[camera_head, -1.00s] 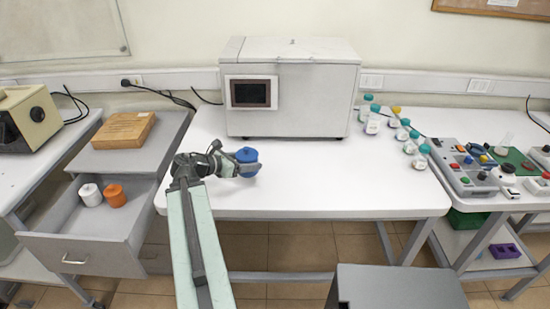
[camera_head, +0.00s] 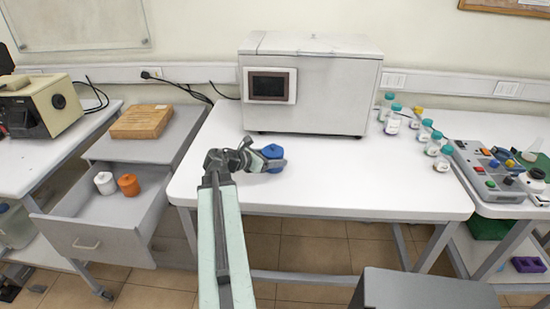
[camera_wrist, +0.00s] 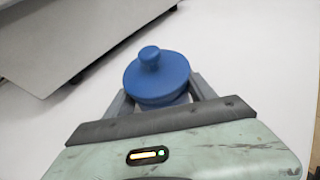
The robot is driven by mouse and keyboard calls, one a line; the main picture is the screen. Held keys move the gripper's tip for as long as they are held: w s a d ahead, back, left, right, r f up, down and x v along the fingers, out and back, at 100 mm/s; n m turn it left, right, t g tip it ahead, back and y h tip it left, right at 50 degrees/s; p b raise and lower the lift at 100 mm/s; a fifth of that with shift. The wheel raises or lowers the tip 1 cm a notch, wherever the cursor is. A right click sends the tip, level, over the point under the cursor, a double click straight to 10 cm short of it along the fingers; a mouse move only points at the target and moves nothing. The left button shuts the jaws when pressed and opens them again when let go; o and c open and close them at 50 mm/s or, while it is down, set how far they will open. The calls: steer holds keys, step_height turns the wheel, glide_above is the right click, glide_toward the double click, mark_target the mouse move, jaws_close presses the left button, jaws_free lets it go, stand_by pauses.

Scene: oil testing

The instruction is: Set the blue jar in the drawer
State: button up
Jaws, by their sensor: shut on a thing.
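The blue jar (camera_head: 272,154) is over the white table, in front of the grey machine. My gripper (camera_head: 270,163) is shut on it from the left. In the wrist view the jar's blue knobbed lid (camera_wrist: 157,76) shows upright between the two fingers (camera_wrist: 160,100); its lower part is hidden. I cannot tell whether the jar touches the table. The drawer (camera_head: 85,235) is pulled open at the left, under a grey top. A white jar (camera_head: 105,183) and an orange jar (camera_head: 129,185) stand in its back part; the front floor is bare.
A grey machine with a screen (camera_head: 310,85) stands at the back of the white table (camera_head: 350,185). Several teal-capped bottles (camera_head: 393,122) stand right of it. A wooden box (camera_head: 141,121) lies on top of the drawer unit. A control panel (camera_head: 490,170) is at the far right.

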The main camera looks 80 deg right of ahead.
steer(key=shift+r, duration=0.15)
steer(key=shift+s+f, duration=0.1)
steer(key=shift+f, duration=0.1)
steer(key=o, duration=1.4)
